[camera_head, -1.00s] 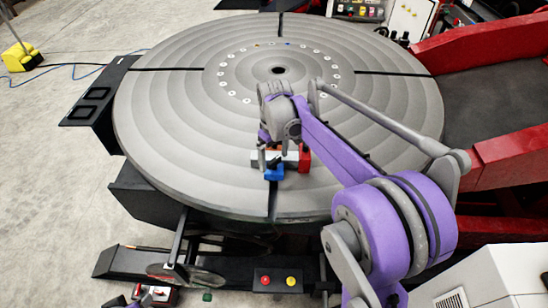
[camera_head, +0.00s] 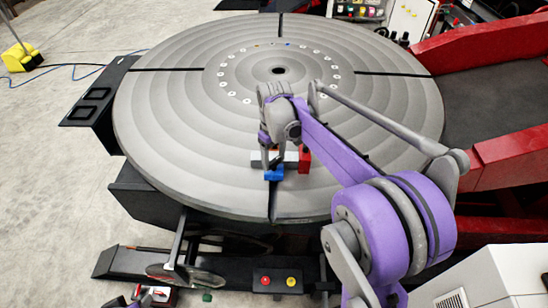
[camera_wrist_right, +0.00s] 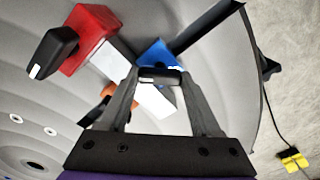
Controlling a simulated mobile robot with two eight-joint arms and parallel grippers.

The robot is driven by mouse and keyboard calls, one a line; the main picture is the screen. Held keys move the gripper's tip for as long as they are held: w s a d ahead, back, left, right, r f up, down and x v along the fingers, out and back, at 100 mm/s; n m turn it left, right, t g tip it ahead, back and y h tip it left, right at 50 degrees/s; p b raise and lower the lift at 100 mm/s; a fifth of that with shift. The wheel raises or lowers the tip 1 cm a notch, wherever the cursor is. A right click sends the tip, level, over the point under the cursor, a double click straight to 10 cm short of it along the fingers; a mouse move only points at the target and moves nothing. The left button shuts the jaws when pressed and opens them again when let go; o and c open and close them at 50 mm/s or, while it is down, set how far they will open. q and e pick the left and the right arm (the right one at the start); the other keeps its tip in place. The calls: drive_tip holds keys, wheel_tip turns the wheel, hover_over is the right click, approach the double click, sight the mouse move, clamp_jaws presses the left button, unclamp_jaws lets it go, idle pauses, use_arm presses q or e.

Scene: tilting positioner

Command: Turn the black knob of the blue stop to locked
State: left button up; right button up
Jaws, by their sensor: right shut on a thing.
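The blue stop (camera_head: 273,174) sits on the round grey table near its front slot. It also shows in the right wrist view (camera_wrist_right: 154,50). Its black knob (camera_wrist_right: 161,74) lies between the fingertips of my right gripper (camera_wrist_right: 160,78), which is shut on it. In the head view my right gripper (camera_head: 272,166) reaches down over the blue stop, and the fingers hide the knob there. A light mark shows along the knob's edge, but I cannot read its setting. My left gripper is not clearly seen in either view.
A red stop (camera_wrist_right: 88,38) with its own black knob (camera_wrist_right: 53,52) stands beside a pale bar (camera_head: 260,158). An orange part (camera_wrist_right: 107,90) shows behind a finger. The rest of the round table (camera_head: 180,110) is mostly clear. Red and yellow buttons (camera_head: 278,281) are below its front edge.

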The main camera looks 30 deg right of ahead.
sight(274, 161)
drive_tip(key=shift+m, duration=0.3)
drive_tip(key=m, duration=0.3)
drive_tip(key=shift+m, duration=0.4)
drive_tip(key=shift+m+b, duration=0.45)
drive_tip(key=shift+m, duration=1.75)
drive_tip(key=o, duration=1.4)
wheel_tip(274, 161, up, 11)
drive_tip(key=shift+f+p, duration=0.1)
drive_tip(key=shift+p, duration=0.2)
drive_tip(key=shift+s, duration=0.1)
